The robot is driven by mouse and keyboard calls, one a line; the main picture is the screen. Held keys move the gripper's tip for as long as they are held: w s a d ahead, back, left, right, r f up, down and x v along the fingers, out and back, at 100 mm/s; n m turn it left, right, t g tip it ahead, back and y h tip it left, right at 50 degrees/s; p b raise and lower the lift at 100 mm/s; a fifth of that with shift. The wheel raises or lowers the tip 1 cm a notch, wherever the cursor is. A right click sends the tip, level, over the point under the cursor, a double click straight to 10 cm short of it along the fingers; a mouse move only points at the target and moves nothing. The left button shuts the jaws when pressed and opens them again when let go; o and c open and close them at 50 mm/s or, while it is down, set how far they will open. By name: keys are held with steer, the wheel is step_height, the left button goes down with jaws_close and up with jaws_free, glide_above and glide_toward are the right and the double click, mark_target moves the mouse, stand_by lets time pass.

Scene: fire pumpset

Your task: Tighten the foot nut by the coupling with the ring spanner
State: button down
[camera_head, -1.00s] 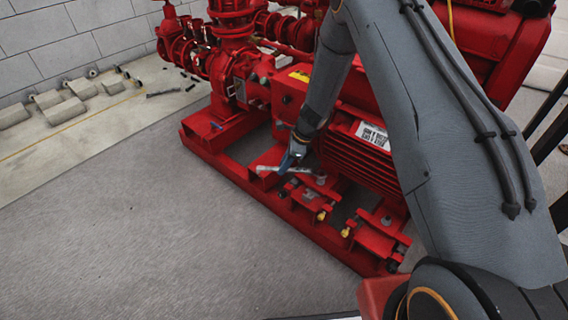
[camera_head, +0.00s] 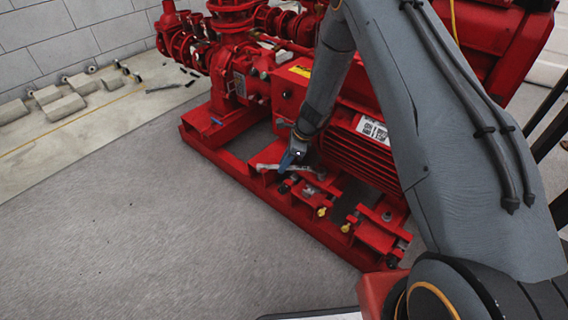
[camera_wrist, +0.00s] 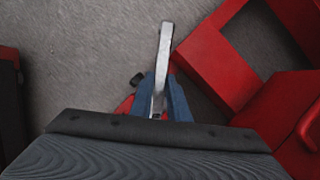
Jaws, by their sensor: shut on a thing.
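My gripper (camera_head: 288,162) has blue fingers and is shut on the grey ring spanner (camera_head: 268,167), over the red base frame near the motor. In the head view the spanner lies roughly level, with parts showing on both sides of the fingers. In the wrist view its bright shank (camera_wrist: 164,45) points away from between the blue fingers (camera_wrist: 164,98). Its near end is hidden by the fingers and wrist. A bolt or nut on a foot (camera_head: 308,191) shows just below the gripper in the head view. I cannot tell whether the spanner's ring is seated on a nut.
The red pumpset's base frame (camera_head: 250,185) has open gaps and cross-members close below my gripper. The finned motor (camera_head: 358,150) stands right beside my arm. Brass-coloured fittings (camera_head: 322,211) stick out near the front rail. Open grey floor (camera_head: 130,230) lies to the left.

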steer(key=shift+f+b, duration=0.45)
steer(key=shift+f, duration=0.5)
steer(key=shift+s+n, duration=0.3)
steer(key=shift+s, duration=0.05)
stand_by(0.6)
steer(key=shift+r+p, duration=0.15)
steer(key=shift+p, duration=0.15)
steer(key=shift+r+p, duration=1.65)
steer(key=shift+r, duration=0.8)
